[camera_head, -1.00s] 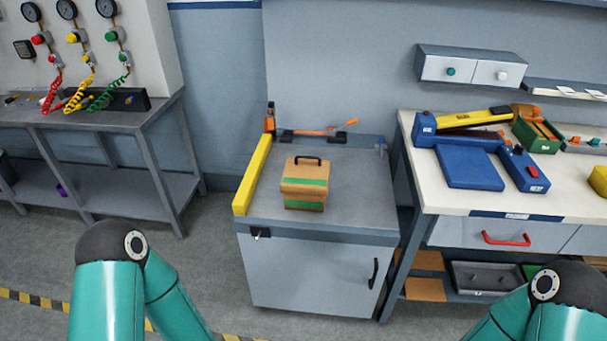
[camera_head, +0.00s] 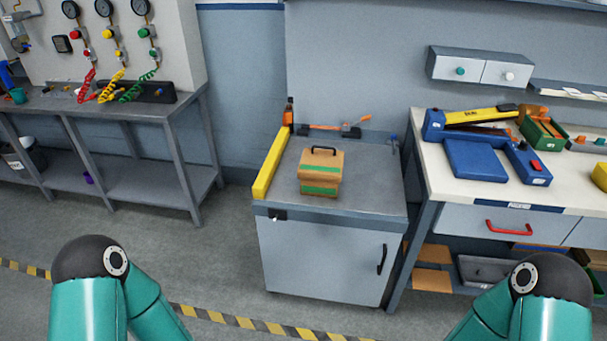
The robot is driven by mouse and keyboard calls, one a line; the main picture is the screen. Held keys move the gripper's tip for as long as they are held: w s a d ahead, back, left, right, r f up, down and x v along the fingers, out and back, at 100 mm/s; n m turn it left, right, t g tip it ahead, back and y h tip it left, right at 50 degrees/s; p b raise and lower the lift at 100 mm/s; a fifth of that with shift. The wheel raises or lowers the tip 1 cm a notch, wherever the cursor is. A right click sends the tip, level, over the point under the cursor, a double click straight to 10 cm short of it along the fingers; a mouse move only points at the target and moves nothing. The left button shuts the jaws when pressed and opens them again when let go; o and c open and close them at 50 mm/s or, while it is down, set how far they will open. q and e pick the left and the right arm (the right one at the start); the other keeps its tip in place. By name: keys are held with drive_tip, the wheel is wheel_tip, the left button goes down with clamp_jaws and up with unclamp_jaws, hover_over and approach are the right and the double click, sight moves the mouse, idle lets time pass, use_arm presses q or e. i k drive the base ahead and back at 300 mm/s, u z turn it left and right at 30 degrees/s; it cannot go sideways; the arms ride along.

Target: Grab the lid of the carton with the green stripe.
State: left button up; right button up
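The carton with the green stripe (camera_head: 320,188) is a small brown box on top of the grey cabinet in the middle of the view. Its lid (camera_head: 322,161) is on top, with a dark handle (camera_head: 323,149) standing up from it. The lid appears to sit on the carton. Only the upper links of my two arms show, at the bottom left and bottom right. Both grippers are out of view, and nothing of mine is near the carton.
The grey cabinet (camera_head: 370,186) has a yellow bar (camera_head: 271,163) along its left edge and a tool at the back. A workbench (camera_head: 450,188) with blue equipment stands right; a bench (camera_head: 75,112) with coiled hoses stands left. Open floor with a striped line lies in front.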

sight(317, 165)
drive_tip(key=u, duration=0.4)
drive_tip(key=k, duration=0.95)
drive_tip(key=u, duration=0.9)
drive_tip(key=i, duration=2.45)
drive_tip(key=z, duration=1)
drive_tip(key=i, duration=0.75)
drive_tip(key=z, duration=0.6)
drive_tip(key=k, duration=0.75)
drive_tip(key=z, duration=0.2)
drive_tip(key=i, duration=0.6)
drive_tip(key=u, duration=0.05)
